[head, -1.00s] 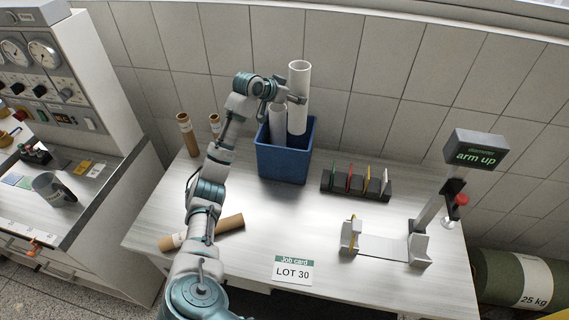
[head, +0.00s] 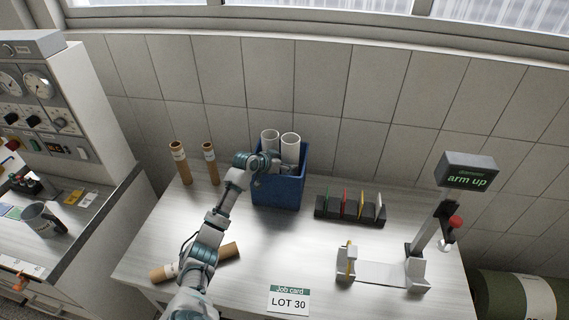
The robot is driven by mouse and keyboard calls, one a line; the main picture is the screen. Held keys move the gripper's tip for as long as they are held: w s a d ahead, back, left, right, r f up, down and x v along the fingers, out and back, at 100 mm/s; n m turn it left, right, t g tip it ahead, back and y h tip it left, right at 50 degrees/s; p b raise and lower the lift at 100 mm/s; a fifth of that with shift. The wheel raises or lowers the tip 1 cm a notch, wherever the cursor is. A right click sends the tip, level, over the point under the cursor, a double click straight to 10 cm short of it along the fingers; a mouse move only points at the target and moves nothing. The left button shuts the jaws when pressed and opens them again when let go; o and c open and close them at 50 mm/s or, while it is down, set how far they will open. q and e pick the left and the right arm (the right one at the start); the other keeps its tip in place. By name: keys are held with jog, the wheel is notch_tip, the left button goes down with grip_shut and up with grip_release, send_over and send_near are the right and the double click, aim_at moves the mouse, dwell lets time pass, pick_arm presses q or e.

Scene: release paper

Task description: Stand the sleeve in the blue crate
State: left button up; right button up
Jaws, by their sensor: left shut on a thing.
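The blue crate (head: 278,192) stands at the back of the table. A white sleeve (head: 290,152) is upright in its right part, with its lower end hidden behind the crate's front wall. My left gripper (head: 288,170) reaches over the crate's rim and is shut on this sleeve; its fingertips are small and partly hidden. Another white tube (head: 270,141) stands in the crate just to the left of the held sleeve. My right gripper is not in view.
Brown tubes stand at the back left (head: 180,163) and lie at the front left (head: 228,251). A dark rack (head: 350,212) with coloured cards is right of the crate. A dispenser with an "arm up" display (head: 467,171) stands at the right. The table's middle is clear.

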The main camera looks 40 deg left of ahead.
pick_arm(q)
jog(key=shift+d, duration=0.25)
jog(key=c, duration=0.4)
jog(key=shift+a+f, duration=0.25)
jog(key=shift+f, duration=0.45)
jog(key=o, duration=1.5)
jog(key=shift+o, duration=1.1)
jog(key=shift+d, duration=0.1)
jog(key=shift+r, duration=0.45)
jog(key=d+v, duration=0.1)
jog(key=v, duration=1.1)
jog(key=shift+a+r+b, duration=0.25)
jog(key=shift+a+b, duration=0.1)
jog(key=shift+a, duration=0.15)
